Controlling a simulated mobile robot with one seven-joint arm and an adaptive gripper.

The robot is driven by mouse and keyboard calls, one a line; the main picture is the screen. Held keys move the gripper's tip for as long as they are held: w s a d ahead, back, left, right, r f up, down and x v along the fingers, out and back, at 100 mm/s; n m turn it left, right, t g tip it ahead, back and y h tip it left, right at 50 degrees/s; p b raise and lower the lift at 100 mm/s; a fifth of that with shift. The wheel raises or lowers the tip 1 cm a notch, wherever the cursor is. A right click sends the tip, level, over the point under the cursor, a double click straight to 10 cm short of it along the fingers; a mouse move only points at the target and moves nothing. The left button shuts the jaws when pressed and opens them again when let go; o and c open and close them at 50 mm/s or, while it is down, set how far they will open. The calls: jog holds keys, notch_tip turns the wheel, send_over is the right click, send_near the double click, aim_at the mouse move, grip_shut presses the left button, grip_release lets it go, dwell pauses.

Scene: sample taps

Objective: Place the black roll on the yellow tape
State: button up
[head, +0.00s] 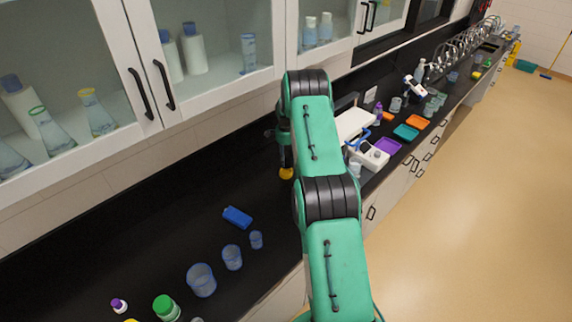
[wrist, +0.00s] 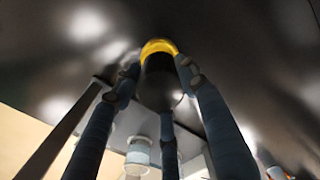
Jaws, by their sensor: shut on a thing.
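The black roll (wrist: 160,88) is between my gripper's fingers in the wrist view. My gripper (wrist: 158,70) is shut on it. The yellow tape (wrist: 158,46) shows as a bright curved band just past the far end of the roll. I cannot tell whether roll and tape touch. In the head view the yellow tape (head: 286,173) is on the black counter, just left of my arm. My gripper (head: 284,150) is mostly dark there, right above the tape and partly hidden by my arm. The roll cannot be made out in the head view.
A blue block (head: 237,217) and several blue-tinted beakers (head: 201,280) stand on the counter at lower left. A white device (head: 372,156) and a purple tray (head: 387,146) are right of my arm. Glass-door cabinets (head: 205,40) hang above. The counter left of the tape is clear.

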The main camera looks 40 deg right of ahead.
aim_at(286, 155)
jog(key=shift+f+p, duration=0.3)
jog(key=shift+f, duration=1.45)
jog(key=shift+f+b, duration=0.25)
jog(key=shift+b, duration=0.05)
jog(key=o, duration=1.2)
jog(key=shift+r, duration=0.2)
jog(key=shift+r+p, duration=0.2)
jog(key=shift+p, duration=0.15)
jog(key=shift+r+b, duration=0.75)
jog(key=shift+r, duration=2.85)
jog(key=shift+a, duration=0.1)
